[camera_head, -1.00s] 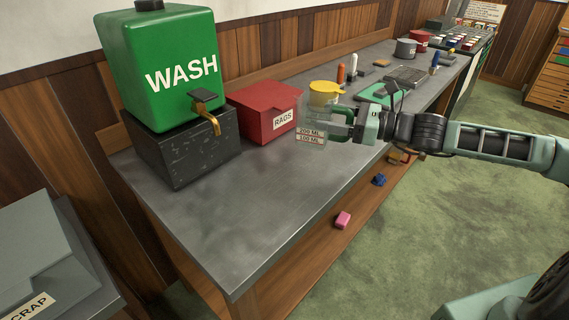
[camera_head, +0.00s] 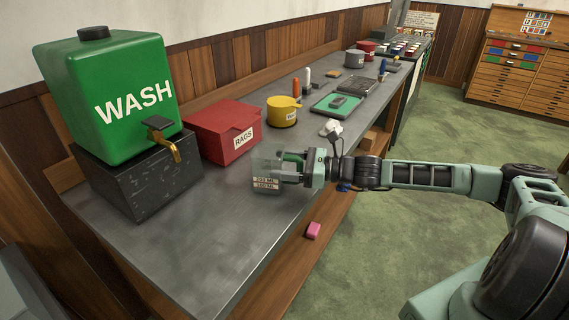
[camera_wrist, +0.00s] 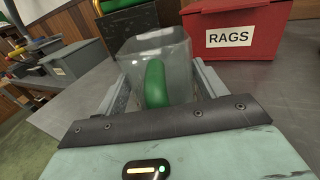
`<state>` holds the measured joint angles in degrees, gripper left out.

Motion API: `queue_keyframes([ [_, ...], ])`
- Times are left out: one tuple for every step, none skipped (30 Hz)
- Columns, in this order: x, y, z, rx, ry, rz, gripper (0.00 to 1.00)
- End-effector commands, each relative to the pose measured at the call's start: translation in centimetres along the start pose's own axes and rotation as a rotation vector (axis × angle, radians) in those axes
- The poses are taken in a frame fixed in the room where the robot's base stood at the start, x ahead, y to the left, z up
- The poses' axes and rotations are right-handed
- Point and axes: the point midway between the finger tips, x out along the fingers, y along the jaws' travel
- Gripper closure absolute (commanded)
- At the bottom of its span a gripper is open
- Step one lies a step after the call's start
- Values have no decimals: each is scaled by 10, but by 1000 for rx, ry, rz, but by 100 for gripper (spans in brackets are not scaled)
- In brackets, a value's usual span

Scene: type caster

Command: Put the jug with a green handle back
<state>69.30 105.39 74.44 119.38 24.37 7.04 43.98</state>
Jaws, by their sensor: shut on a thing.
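The clear jug (camera_head: 265,176) with a green handle is in my gripper (camera_head: 295,167), over the front part of the grey bench top in the head view. Its label reads 200 ML and 100 ML. In the wrist view the jug (camera_wrist: 158,55) stands between the two fingers, and its green handle (camera_wrist: 155,84) is between them, nearest the camera. My gripper is shut on the handle. The jug looks upright and empty. I cannot tell whether its base touches the bench.
The green WASH tank (camera_head: 112,95) sits on a dark block (camera_head: 140,172) at the left. A red RAGS box (camera_head: 222,131), a yellow pot (camera_head: 283,112) and a green tray (camera_head: 336,106) stand behind the jug. The bench (camera_head: 170,255) is bare at the front left. A pink block (camera_head: 313,230) lies below the edge.

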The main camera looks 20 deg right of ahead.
Motion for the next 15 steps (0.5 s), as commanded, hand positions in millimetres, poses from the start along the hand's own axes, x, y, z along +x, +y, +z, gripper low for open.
queue_keyframes([
  [0, 0, 1, -1, -1, 0, 65],
  [0, 0, 1, -1, -1, 0, 65],
  [0, 0, 1, -1, -1, 0, 65],
  [0, 0, 0, 0, -1, 0, 65],
  [0, 0, 0, 0, -1, 0, 65],
  [0, 0, -2, 0, -1, 0, 65],
  [0, 0, -3, 0, -1, 0, 65],
  [0, 0, -2, 0, 0, 0, 21],
  [0, 0, -2, 0, 0, 0, 10],
  [0, 0, -2, 0, 0, 0, 8],
  [0, 0, -2, 0, 0, 0, 8],
  [0, 0, -2, 0, 0, 0, 8],
  [0, 0, -2, 0, 0, 0, 8],
  [0, 0, -2, 0, 0, 0, 8],
  [0, 0, -2, 0, 0, 0, 8],
])
